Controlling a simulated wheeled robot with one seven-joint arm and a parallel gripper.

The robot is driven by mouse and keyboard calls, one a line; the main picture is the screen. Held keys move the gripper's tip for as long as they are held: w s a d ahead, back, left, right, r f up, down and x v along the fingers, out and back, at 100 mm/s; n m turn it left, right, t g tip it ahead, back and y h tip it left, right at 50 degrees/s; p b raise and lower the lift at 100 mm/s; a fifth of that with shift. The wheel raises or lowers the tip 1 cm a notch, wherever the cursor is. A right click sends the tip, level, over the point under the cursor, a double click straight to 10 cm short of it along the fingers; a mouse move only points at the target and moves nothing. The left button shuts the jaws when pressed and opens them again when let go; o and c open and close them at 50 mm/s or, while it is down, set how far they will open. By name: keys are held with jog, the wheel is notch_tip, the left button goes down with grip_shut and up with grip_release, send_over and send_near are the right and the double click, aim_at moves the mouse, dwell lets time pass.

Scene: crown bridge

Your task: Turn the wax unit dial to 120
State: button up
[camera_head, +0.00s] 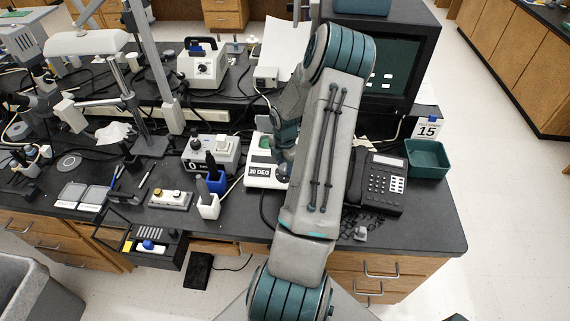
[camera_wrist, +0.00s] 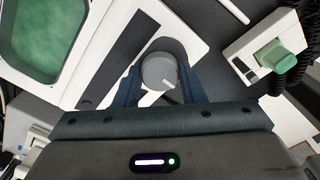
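The wax unit (camera_head: 257,182) is a white box on the black bench, with a green screen and a label reading 20 DEG. It also shows in the wrist view (camera_wrist: 103,62), with its green screen at upper left. Its round grey dial (camera_wrist: 160,70) has a small pale mark at its lower right. My gripper (camera_wrist: 159,80) is over the unit, its two dark fingers apart, one on each side of the dial. I see no clear contact with the dial. In the head view my arm hides the dial and most of the unit's right side.
A blue holder (camera_head: 216,183) and a white holder (camera_head: 208,208) stand just left of the unit. A black phone (camera_head: 381,183) and a green tray (camera_head: 428,158) lie to the right. In the wrist view, a white device with a green block (camera_wrist: 272,57) is close on the right.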

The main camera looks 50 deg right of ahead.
jog(key=shift+m, duration=0.3)
jog(key=m+b, duration=0.2)
jog(key=m, duration=0.3)
jog(key=m+b, duration=0.2)
jog(key=m, duration=0.3)
jog(key=shift+m+b, duration=0.4)
jog(key=m+b, duration=0.3)
jog(key=m, duration=0.2)
jog(key=shift+w, duration=0.1)
jog(key=shift+r+m+b, duration=0.1)
jog(key=shift+m+b, duration=0.9)
jog(key=shift+m, duration=1.7)
jog(key=o, duration=1)
